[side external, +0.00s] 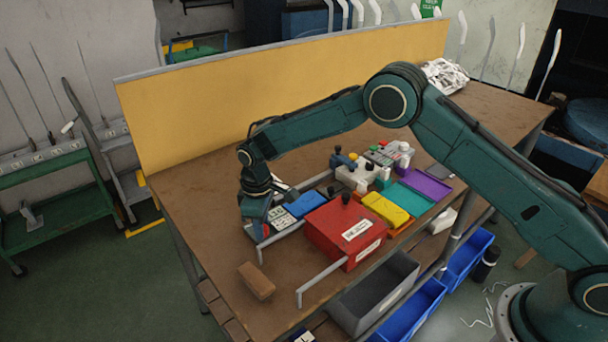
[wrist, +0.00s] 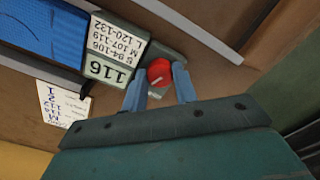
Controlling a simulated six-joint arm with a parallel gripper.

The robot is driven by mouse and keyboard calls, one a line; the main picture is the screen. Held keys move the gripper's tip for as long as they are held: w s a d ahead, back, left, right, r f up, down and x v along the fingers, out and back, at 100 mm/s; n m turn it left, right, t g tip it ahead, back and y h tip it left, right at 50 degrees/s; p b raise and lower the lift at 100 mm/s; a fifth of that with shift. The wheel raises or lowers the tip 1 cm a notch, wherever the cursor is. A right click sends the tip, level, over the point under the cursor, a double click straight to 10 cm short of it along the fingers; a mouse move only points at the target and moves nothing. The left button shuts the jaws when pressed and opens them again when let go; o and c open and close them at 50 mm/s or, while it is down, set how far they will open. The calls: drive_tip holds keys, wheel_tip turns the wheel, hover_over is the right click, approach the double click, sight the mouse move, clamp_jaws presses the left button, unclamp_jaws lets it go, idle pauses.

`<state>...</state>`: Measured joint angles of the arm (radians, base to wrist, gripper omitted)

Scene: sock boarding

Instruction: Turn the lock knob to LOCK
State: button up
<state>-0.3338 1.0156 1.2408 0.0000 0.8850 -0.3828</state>
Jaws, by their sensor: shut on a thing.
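The lock knob (wrist: 158,72) is a small red round knob with a pale pointer line on its face. It sits on a grey-green unit (wrist: 112,72) marked 116, next to a size label (wrist: 116,40). I cannot read a LOCK mark beside it. My gripper's two blue fingers (wrist: 160,88) stand on either side of the knob and are shut on it.
A blue block (side external: 305,203) lies right of my gripper, then a red box (side external: 330,240) with a black knob. Grey rails (side external: 322,281) stick out in front. A brown block (side external: 257,281) lies near the front edge. A yellow panel (side external: 240,95) stands behind.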

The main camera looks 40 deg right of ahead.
drive_tip(key=o, duration=0.9)
drive_tip(key=shift+o, duration=0.3)
drive_tip(key=shift+d, duration=0.1)
drive_tip(key=shift+w+d, duration=0.1)
drive_tip(key=shift+n, duration=0.4)
